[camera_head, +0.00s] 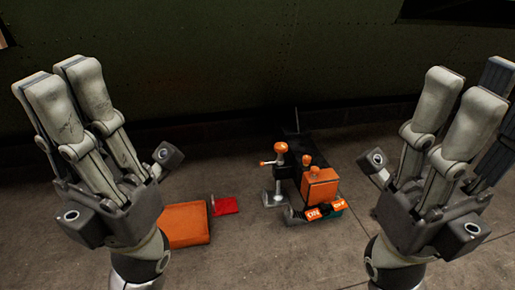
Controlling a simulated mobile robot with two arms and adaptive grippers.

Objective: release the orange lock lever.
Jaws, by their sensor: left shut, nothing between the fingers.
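A small device on the floor in the middle has an orange block (320,187), an orange knob (306,160) and a grey post topped by an orange handle (280,148). I cannot tell which orange part is the lock lever. My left gripper (65,85) is raised at the left, shut and empty, well apart from the device. My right gripper (465,90) is raised at the right, also apart from the device. I cannot tell whether it is open or shut. No gripper touches an orange part.
An orange box-like object (186,225) lies on the floor beside my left gripper, with a small red piece (225,206) next to it. A dark green riveted wall (250,60) runs across the back. The floor (270,260) in front of the device is clear.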

